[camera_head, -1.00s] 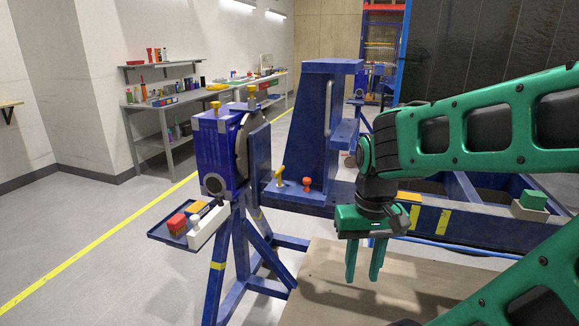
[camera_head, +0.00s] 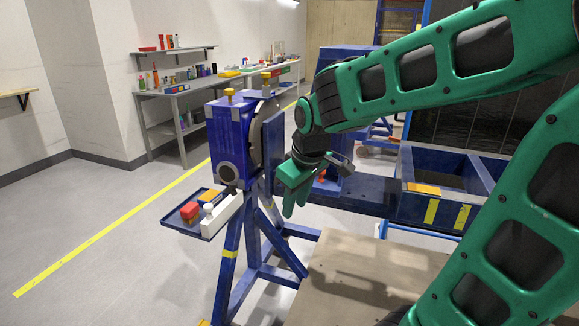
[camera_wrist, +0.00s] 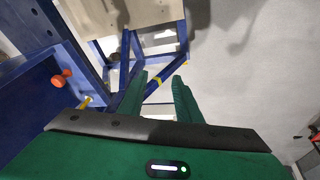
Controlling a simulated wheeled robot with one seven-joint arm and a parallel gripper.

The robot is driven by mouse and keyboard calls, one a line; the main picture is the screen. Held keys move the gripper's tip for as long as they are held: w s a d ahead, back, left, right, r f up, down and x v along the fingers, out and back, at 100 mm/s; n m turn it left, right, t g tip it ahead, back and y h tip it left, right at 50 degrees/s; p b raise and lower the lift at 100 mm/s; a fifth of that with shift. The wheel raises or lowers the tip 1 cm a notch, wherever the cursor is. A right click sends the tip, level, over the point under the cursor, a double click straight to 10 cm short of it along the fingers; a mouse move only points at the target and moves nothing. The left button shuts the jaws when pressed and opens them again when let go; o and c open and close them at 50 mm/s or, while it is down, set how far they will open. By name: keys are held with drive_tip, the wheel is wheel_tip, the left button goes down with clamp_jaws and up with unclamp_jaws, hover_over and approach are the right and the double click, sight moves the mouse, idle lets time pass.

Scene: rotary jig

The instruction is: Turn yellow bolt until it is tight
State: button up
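A yellow bolt (camera_wrist: 86,103) stands on the blue fixture plate (camera_wrist: 30,115), at the left of the wrist view, beside an orange-red knob (camera_wrist: 62,78). The bolt's lower part is partly covered by my gripper's body. My green gripper (camera_wrist: 160,78) is open, with nothing between its fingers, and the bolt lies to the left of them. In the head view my gripper (camera_head: 293,207) hangs fingers down, just right of the blue jig housing (camera_head: 229,140). The bolt is hidden there behind my gripper and arm.
A blue beam (camera_head: 365,192) runs behind my gripper, and a wooden board (camera_head: 365,275) lies in front.

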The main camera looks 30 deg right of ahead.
drive_tip(key=w+d+r+n+g+h, duration=0.1)
drive_tip(key=w+d+r+n, duration=0.1)
drive_tip(key=w+d+n, duration=0.35)
drive_tip(key=w+d+r+n+h, duration=0.1)
drive_tip(key=w+d+n+h, duration=0.15)
drive_tip(key=w+n, duration=0.6)
drive_tip(key=w+d+r+n+g, duration=0.15)
drive_tip(key=w+d+n, duration=0.3)
drive_tip(key=w, duration=0.55)
drive_tip(key=shift+n+t, duration=0.25)
drive_tip(key=shift+n, duration=0.2)
drive_tip(key=x, duration=0.9)
drive_tip(key=shift+d+f, duration=0.1)
drive_tip(key=shift+f, duration=0.1)
